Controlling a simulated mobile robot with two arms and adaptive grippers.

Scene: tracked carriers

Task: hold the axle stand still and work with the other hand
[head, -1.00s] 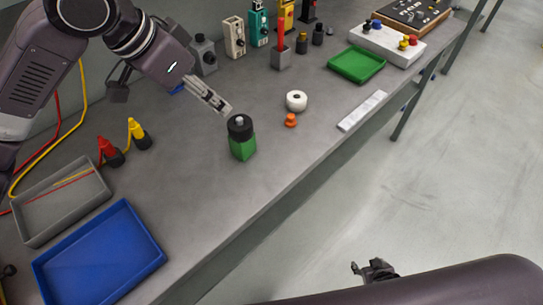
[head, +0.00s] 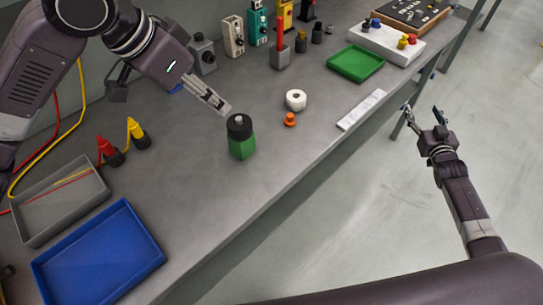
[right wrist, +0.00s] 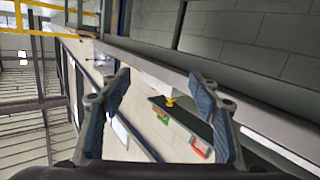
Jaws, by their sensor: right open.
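The axle stand appears to be the green block (head: 242,148) on the grey bench, with a black round part (head: 239,127) and a small silver tip on top. My left gripper (head: 226,109) reaches in from the upper left, its fingertips right at the black part's edge. I cannot tell whether they touch it or how far apart they are. A white ring (head: 295,100) and an orange knob (head: 290,119) lie right of the stand. My right gripper (head: 424,117) is open and empty, beyond the bench's front edge; its two fingers (right wrist: 160,112) stand wide apart in the right wrist view.
A blue tray (head: 158,260) and a grey tray (head: 22,229) are at the left front. A green tray (head: 357,75), a white strip (head: 361,110) and a white box (head: 370,42) lie to the right. Upright fixtures line the back.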

